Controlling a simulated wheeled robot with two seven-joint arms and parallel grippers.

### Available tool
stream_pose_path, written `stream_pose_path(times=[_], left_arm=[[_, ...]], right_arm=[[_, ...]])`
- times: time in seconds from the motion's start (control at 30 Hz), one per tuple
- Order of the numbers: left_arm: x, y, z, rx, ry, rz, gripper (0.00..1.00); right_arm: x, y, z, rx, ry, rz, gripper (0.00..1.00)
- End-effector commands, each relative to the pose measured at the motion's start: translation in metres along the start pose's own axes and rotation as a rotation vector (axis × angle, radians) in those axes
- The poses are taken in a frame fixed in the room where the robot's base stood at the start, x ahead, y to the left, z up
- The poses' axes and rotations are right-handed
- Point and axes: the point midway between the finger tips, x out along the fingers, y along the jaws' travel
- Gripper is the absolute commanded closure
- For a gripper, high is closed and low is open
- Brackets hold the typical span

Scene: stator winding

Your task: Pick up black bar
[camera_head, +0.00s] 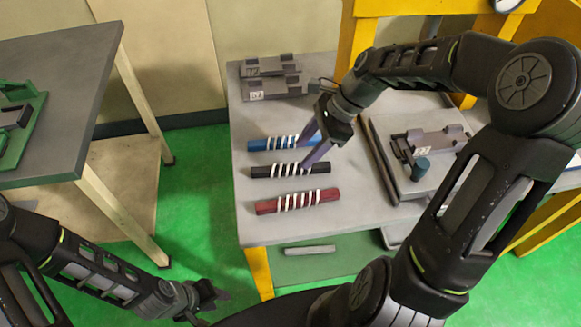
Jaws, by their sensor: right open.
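The black bar (261,171) lies on the grey table between a blue bar and a red bar. White winding is wrapped around its middle. My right gripper (301,158) is open, with its fingers pointing down at the right half of the black bar. One fingertip is by the blue bar's side and the other is over the black bar; whether they touch cannot be told. My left gripper (213,296) is low at the bottom, away from the table top, and its jaw state is unclear.
The blue bar (258,145) and red bar (330,195) lie close on either side. Grey fixtures (270,75) stand at the back, and another fixture (436,142) stands to the right. A second table (75,75) is at the left with a green fixture (22,120).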

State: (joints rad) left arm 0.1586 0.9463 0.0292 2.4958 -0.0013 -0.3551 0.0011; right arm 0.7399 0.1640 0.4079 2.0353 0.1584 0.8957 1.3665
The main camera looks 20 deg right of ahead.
Motion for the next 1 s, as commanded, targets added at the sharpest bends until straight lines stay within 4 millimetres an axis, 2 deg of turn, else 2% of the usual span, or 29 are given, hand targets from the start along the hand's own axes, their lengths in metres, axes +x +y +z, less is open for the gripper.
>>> stream_pose_path(times=[0.1, 0.47, 0.8, 1.0], left_arm=[[0.000, 0.000, 0.000, 0.000, 0.000, 0.000, 0.66], [-0.001, 0.001, 0.000, 0.000, 0.000, 0.000, 0.66], [-0.006, 0.002, 0.000, 0.000, 0.000, 0.000, 0.66], [-0.006, 0.002, 0.000, 0.000, 0.000, 0.000, 0.66]], right_arm=[[0.009, 0.000, 0.000, 0.001, -0.001, 0.000, 0.51], [0.014, 0.000, 0.000, 0.001, -0.001, 0.001, 0.51], [0.058, 0.001, 0.000, 0.001, -0.001, 0.001, 0.51], [0.062, 0.000, 0.000, 0.001, 0.000, -0.002, 0.51]])
